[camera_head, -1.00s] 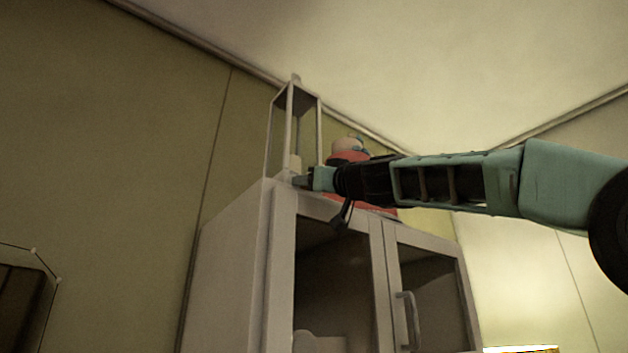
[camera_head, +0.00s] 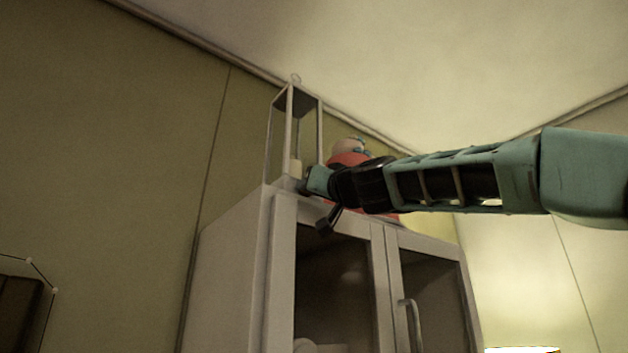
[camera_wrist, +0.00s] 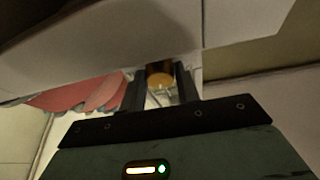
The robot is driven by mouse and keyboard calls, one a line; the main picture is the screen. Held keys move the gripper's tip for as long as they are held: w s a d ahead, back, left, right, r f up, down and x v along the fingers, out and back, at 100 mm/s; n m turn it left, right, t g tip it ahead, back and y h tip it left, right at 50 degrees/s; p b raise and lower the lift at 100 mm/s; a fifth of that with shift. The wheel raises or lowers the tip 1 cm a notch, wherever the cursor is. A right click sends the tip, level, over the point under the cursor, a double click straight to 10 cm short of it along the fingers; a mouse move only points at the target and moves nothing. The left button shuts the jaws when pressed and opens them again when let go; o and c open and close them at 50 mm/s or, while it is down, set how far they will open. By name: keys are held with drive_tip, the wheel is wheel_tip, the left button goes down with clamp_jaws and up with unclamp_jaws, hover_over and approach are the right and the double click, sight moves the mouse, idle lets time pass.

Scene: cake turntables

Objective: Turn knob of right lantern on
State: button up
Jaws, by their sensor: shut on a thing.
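A pale, open-framed lantern (camera_head: 288,128) with a small light block inside stands on the left end of the white cabinet's top. My gripper (camera_head: 306,184) is at the lantern's lower right side in the head view, its fingertips partly hidden. In the wrist view, my gripper (camera_wrist: 161,90) has its dark fingers on either side of a round orange-brown knob (camera_wrist: 160,75) and is shut on it. The knob does not show clearly in the head view. Only one lantern is in view, and no glow from it is clear.
The white cabinet (camera_head: 232,265) has dark glass doors and a handle (camera_head: 409,322). A red object with a pale round top (camera_head: 347,146) stands on it behind my arm. A dark framed thing (camera_head: 22,308) is at lower left.

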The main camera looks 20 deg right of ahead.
drive_tip(key=shift+r+m+h+p, duration=0.15)
drive_tip(key=shift+m+h+p, duration=0.85)
drive_tip(key=shift+m, duration=0.7)
